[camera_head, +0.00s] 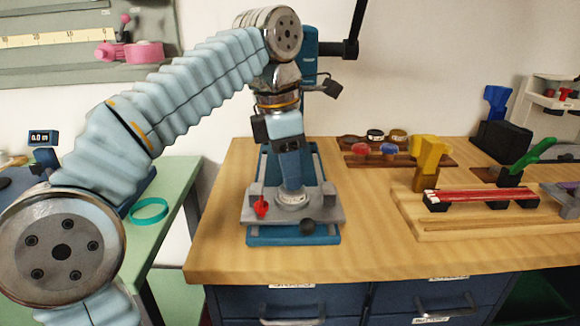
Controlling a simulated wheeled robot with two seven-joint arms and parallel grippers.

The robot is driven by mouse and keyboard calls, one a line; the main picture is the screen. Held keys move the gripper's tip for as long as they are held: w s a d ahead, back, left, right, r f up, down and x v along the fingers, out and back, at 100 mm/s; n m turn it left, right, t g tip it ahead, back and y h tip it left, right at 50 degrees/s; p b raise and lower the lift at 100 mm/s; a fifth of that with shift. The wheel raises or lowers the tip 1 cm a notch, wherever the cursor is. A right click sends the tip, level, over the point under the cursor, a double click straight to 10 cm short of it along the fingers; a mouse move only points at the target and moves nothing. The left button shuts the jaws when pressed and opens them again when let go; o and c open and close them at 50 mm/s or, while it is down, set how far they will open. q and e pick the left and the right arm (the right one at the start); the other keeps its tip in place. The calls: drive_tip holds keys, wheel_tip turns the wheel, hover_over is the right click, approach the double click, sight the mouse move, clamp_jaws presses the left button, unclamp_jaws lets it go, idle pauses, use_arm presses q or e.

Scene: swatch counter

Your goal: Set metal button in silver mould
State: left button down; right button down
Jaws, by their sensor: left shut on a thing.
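My left gripper (291,184) points straight down over the blue press on the wooden counter. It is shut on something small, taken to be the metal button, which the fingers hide. The fingertips are right at the silver mould (293,199), a round metal piece on the grey plate of the press. I cannot tell whether the button touches the mould. My right gripper is out of view.
The press has a blue base (293,236), a red knob (261,207) and a black lever (354,30) rising behind my wrist. A wooden board (470,225) with red strips and a yellow clamp (429,158) lies to the right. The counter's front is clear.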

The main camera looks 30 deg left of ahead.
use_arm(q)
drive_tip(key=shift+f, duration=0.35)
drive_tip(key=c, duration=0.8)
unclamp_jaws()
